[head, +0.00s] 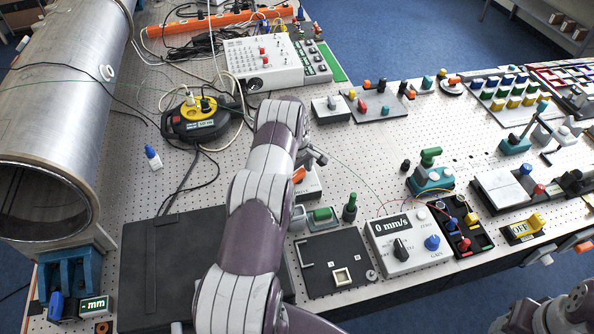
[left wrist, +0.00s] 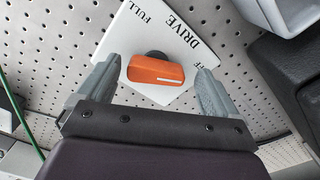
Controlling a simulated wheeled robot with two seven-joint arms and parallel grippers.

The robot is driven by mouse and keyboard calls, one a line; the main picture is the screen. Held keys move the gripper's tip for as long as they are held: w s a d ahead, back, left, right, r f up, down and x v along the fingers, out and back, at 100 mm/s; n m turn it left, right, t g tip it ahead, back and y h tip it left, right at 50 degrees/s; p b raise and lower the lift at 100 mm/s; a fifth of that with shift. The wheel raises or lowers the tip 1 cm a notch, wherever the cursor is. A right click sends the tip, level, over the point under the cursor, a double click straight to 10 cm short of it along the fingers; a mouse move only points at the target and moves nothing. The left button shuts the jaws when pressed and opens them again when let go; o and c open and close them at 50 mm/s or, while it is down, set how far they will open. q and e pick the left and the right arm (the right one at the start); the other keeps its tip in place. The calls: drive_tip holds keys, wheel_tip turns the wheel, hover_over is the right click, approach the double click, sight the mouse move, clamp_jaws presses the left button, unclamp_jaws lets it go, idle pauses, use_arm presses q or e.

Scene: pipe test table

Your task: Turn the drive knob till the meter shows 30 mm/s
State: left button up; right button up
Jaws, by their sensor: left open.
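The drive knob (left wrist: 155,72) is an orange bar knob on a white plate marked DRIVE, FULL and OFF, seen in the left wrist view. In the head view its orange top (head: 298,174) shows beside my left arm, which partly hides its box. My left gripper (left wrist: 158,76) is open, with one finger on each side of the knob and a gap visible on both sides. In the head view my left gripper (head: 313,156) is mostly hidden by its arm. The meter (head: 391,225) reads 0 mm/s. Part of my right arm shows at the bottom right; its jaws are not clear.
The meter box carries a black knob (head: 400,250) and a blue knob (head: 432,243). A green-handled part (head: 322,214) and a dark plate (head: 335,264) lie in front of the drive box. A large metal pipe (head: 60,90) fills the left side.

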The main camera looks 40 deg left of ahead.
use_arm(q)
drive_tip(key=shift+a, duration=0.1)
drive_tip(key=shift+c, duration=0.3)
drive_tip(key=shift+w+f, duration=0.25)
drive_tip(key=c, duration=1)
use_arm(e)
drive_tip(key=shift+w+a+f, duration=0.1)
drive_tip(key=shift+w, duration=0.25)
drive_tip(key=shift+f, duration=0.1)
